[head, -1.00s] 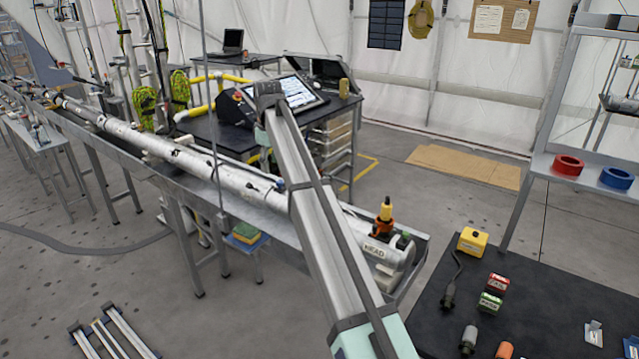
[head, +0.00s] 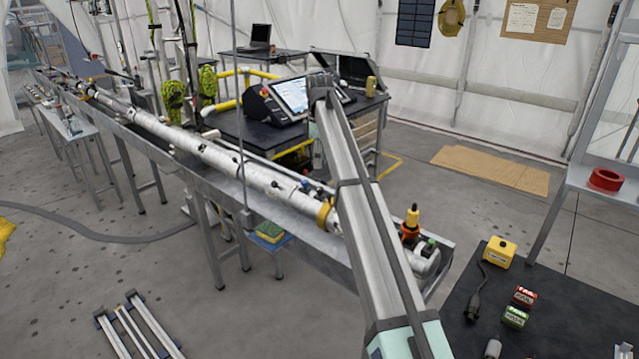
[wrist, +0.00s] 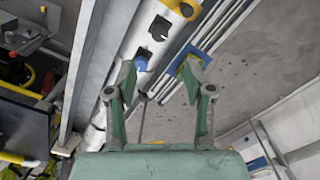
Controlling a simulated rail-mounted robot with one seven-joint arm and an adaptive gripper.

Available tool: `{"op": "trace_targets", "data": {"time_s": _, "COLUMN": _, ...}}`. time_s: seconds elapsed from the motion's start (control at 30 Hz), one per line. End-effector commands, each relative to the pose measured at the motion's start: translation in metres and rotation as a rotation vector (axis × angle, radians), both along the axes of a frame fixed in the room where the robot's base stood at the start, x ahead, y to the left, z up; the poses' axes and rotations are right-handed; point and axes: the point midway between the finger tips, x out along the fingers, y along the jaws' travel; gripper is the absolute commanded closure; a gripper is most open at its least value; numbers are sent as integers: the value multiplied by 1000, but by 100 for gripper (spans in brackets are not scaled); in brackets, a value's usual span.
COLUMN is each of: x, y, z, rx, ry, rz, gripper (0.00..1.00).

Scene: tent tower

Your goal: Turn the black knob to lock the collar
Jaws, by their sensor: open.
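A long white tube (head: 215,155) lies in a metal trough. A yellow collar (head: 325,213) sits around it, beside my arm in the head view. A yellow band also shows at the top of the wrist view (wrist: 188,6). A dark knob-like part (wrist: 160,28) sits in the tube's side there; I cannot tell surely that it is the black knob. My gripper (wrist: 160,77) is open and empty, its fingers apart below the dark part in the picture. A blue part (wrist: 141,63) shows near the left finger. My gripper cannot be made out in the head view.
The trough (head: 290,238) runs along the tube. An orange-yellow tool (head: 411,222) stands by the tube's near end. A black table (head: 560,320) at the right holds a yellow box (head: 499,252) and small red and green blocks. A console (head: 292,97) stands behind the tube.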

Motion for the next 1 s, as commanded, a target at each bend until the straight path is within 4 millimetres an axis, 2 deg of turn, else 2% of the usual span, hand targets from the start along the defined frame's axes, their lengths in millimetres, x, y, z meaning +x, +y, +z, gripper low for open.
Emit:
{"op": "trace_targets", "data": {"time_s": 0.3, "x": -2, "y": -1, "z": -60, "rx": -1, "ry": 2, "rz": -1, "gripper": 48}}
{"op": "trace_targets", "data": {"time_s": 0.5, "x": -1, "y": 0, "z": -87, "rx": 0, "ry": 0, "rz": -1, "gripper": 48}}
{"op": "trace_targets", "data": {"time_s": 0.7, "x": -1, "y": 0, "z": -100, "rx": 0, "ry": 0, "rz": -1, "gripper": 48}}
{"op": "trace_targets", "data": {"time_s": 0.97, "x": 0, "y": 0, "z": -101, "rx": 0, "ry": -1, "rz": -1, "gripper": 48}}
{"op": "trace_targets", "data": {"time_s": 1.0, "x": 0, "y": 0, "z": -101, "rx": 0, "ry": -1, "rz": -1, "gripper": 51}}
